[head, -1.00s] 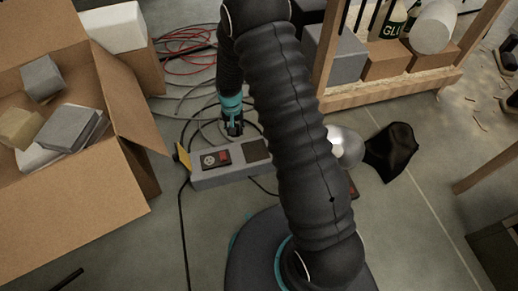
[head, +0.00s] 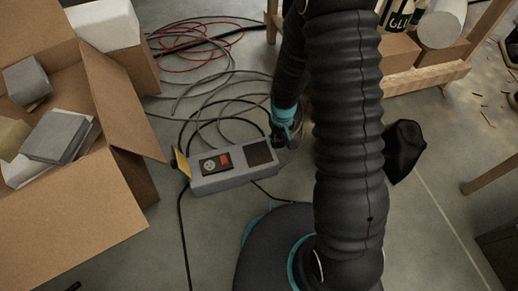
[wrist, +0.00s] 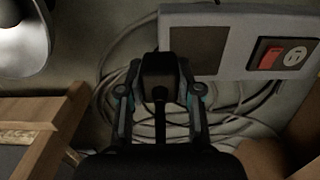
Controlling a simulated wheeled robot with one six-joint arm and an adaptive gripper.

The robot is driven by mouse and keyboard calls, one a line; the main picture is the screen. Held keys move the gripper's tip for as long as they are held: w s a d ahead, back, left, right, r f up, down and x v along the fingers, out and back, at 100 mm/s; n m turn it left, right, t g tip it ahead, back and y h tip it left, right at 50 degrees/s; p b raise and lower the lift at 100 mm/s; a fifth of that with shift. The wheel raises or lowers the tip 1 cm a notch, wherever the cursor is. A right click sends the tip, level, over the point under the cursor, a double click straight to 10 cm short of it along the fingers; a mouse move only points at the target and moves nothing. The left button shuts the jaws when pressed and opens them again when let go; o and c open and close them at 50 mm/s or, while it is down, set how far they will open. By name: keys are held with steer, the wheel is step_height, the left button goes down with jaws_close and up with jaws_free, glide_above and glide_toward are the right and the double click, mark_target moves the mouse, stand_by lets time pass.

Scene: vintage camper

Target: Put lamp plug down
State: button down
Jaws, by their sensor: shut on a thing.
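My gripper (head: 281,135) is near the right end of a grey power strip (head: 232,180) on the floor. In the wrist view its two fingers are closed on the black lamp plug (wrist: 158,72), and a black cord hangs from the plug toward the camera. The plug overlaps the lower left edge of the power strip (wrist: 232,68) in that view; I cannot tell whether they touch. The strip has a socket and a red switch (wrist: 271,57), with a dark blank panel at the other end. In the head view my arm hides part of the plug.
An open cardboard box (head: 75,225) with grey blocks stands at left. Tangled cables (head: 205,85) lie behind the strip. A wooden shelf (head: 425,78) is at back right, with a black cloth-like thing (head: 404,150) before it. The lamp's pale shade (wrist: 22,38) shows in the wrist view.

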glide_above(258, 154)
step_height(258, 154, down, 5)
steer(key=shift+r+b, duration=0.15)
steer(key=shift+b, duration=0.3)
steer(key=shift+w+a+f+b, duration=0.1)
steer(key=shift+f+b, duration=0.25)
steer(key=shift+f, duration=1.65)
steer(key=shift+f+b, duration=0.35)
steer(key=shift+f, duration=0.3)
steer(key=c, duration=0.8)
jaws_free()
steer(key=shift+r, duration=0.15)
